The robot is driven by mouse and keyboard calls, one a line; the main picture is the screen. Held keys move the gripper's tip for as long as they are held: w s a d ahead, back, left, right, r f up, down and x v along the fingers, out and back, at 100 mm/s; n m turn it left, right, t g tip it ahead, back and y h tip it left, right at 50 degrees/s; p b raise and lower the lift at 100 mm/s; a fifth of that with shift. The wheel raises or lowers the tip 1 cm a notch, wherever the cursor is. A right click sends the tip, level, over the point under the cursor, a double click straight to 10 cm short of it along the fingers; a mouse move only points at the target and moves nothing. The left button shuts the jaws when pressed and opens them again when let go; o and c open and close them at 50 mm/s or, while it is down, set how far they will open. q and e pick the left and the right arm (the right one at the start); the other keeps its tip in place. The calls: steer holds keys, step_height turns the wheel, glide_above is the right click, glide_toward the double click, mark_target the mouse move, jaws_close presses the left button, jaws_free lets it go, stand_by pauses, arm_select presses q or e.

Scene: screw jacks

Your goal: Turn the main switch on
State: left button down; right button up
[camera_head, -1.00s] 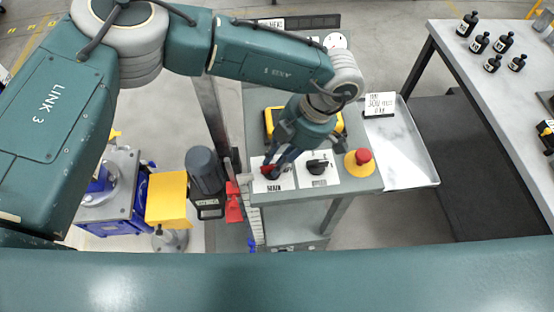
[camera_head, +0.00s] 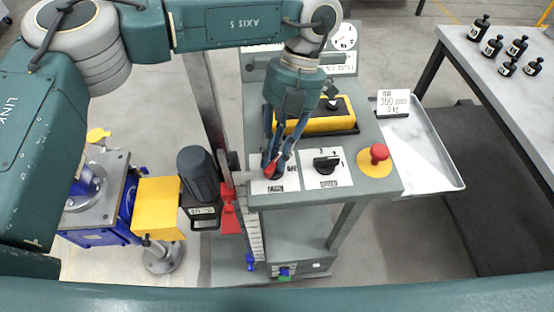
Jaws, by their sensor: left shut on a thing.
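The main switch (camera_head: 271,171) is a red rotary knob on a white labelled plate at the front left corner of the grey control console (camera_head: 390,190). My left gripper (camera_head: 274,168) reaches down from above with its fingers shut on the knob. The fingers cover much of the knob, so its exact angle is hard to tell. My right gripper is not in view.
Right of the switch are a black rotary knob (camera_head: 326,162) and a red emergency button (camera_head: 379,153) on a yellow base. A yellow box (camera_head: 318,122) lies behind. A metal tray (camera_head: 428,150) adjoins the console. Left stand a dark motor (camera_head: 201,171) and yellow block (camera_head: 158,208).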

arm_select(q)
steer(key=n, duration=0.1)
steer(key=n+h+b, duration=0.1)
steer(key=n+b, duration=0.1)
steer(key=shift+w+a+n, duration=0.1)
steer(key=shift+a+n, duration=0.15)
steer(key=shift+n, duration=0.05)
steer(key=n+h, duration=0.1)
steer(key=n, duration=0.1)
steer(key=n+b, duration=0.1)
steer(key=shift+a+r+n+g+h+b, duration=0.2)
steer(key=shift+n+g+h+b, duration=0.1)
steer(key=shift+n+h, duration=0.1)
steer(key=shift+n, duration=0.3)
steer(key=c, duration=1.6)
jaws_free()
steer(key=shift+f, duration=0.1)
steer(key=v, duration=1.2)
steer(key=shift+a, duration=0.2)
